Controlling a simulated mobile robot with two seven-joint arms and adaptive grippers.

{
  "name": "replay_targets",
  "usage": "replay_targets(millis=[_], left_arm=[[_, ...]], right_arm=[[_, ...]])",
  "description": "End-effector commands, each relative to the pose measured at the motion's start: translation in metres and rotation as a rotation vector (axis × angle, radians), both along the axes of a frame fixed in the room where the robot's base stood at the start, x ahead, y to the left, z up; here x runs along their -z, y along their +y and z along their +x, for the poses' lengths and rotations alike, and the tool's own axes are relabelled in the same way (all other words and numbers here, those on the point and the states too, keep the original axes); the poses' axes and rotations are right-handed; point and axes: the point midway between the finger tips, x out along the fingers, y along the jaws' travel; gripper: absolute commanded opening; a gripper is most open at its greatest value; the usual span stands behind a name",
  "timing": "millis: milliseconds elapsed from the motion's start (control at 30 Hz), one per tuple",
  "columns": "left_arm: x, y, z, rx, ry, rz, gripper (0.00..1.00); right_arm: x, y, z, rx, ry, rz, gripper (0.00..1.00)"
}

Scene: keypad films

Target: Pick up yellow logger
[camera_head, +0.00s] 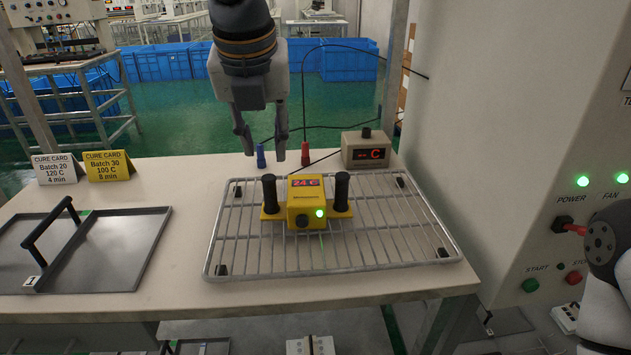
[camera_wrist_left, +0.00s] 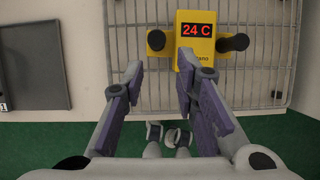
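The yellow logger (camera_head: 304,208) sits on the wire rack (camera_head: 232,258) on the table. It has a red 24 C display, a lit green light and an upright black handle on each side. My left gripper (camera_head: 264,150) points down, open and empty, above the table's far side and apart from the logger. In the left wrist view, the logger (camera_wrist_left: 196,45) lies beyond the open fingers (camera_wrist_left: 158,75), a little right of centre. My right gripper is not in view; only part of my right arm shows at the right edge.
A dark tray (camera_head: 140,238) with a black handle lies left of the rack. White (camera_head: 55,168) and yellow (camera_head: 108,165) cure cards stand behind it. An oven panel (camera_head: 540,245) rises at right.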

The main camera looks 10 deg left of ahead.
Motion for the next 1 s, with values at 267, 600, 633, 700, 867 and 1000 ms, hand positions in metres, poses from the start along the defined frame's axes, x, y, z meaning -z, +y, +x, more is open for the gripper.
replay_targets(millis=[267,600,633,700,867,1000], left_arm=[[0.036,0.006,0.016,0.023,-0.003,0.021,0.27],[0.09,0.011,0.038,0.022,-0.004,0.02,0.27],[0.094,0.012,0.04,0.021,-0.007,0.019,0.27],[0.101,0.012,0.043,0.02,-0.008,0.019,0.27],[0.104,0.013,0.044,0.021,-0.009,0.018,0.27],[0.104,0.013,0.044,0.021,-0.009,0.019,0.14]], right_arm=[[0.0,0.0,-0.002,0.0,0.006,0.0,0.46],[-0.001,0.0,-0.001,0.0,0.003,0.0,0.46],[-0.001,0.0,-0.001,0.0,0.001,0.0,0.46],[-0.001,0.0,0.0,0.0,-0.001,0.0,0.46],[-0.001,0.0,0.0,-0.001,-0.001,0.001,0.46],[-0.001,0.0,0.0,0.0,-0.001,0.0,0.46]])
